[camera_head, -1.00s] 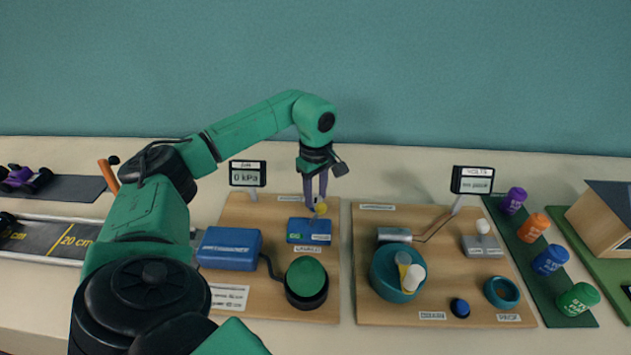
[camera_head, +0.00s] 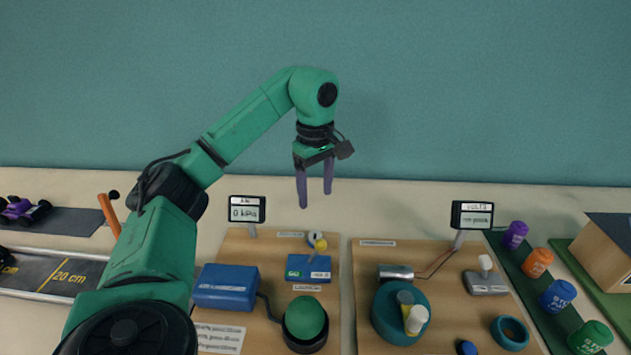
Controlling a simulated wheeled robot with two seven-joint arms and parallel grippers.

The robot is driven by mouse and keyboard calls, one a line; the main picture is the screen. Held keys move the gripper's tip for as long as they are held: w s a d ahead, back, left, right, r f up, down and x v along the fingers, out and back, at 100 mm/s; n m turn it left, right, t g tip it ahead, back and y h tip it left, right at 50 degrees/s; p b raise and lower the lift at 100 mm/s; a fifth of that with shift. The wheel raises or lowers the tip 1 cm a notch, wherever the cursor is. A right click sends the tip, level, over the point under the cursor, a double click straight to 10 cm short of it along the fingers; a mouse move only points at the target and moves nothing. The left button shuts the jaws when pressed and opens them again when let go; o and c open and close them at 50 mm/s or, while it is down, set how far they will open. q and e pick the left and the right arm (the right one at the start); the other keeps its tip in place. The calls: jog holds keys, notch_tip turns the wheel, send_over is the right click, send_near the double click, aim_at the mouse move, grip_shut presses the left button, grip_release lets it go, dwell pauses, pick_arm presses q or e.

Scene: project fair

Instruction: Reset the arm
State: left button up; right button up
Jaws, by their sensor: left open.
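My left arm, green with black joints, comes in from the left. Its gripper (camera_head: 315,197) has two purple fingers that point down and stand apart with nothing between them. It hangs above and behind the left wooden board (camera_head: 240,245), clear of the small blue launch box (camera_head: 309,269) and the yellow knob (camera_head: 320,245) on it. My right gripper is not in view.
On the left board are a blue box (camera_head: 226,287), a green button (camera_head: 305,318) and a kPa display (camera_head: 247,209). The right board (camera_head: 450,320) carries a teal bowl (camera_head: 385,311) and a volts display (camera_head: 472,215). Several coloured canisters (camera_head: 557,295) stand at right.

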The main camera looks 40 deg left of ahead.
pick_arm(q)
notch_tip(320, 180, up, 2)
jog(key=shift+r+p, duration=0.25)
jog(key=shift+p, duration=0.15)
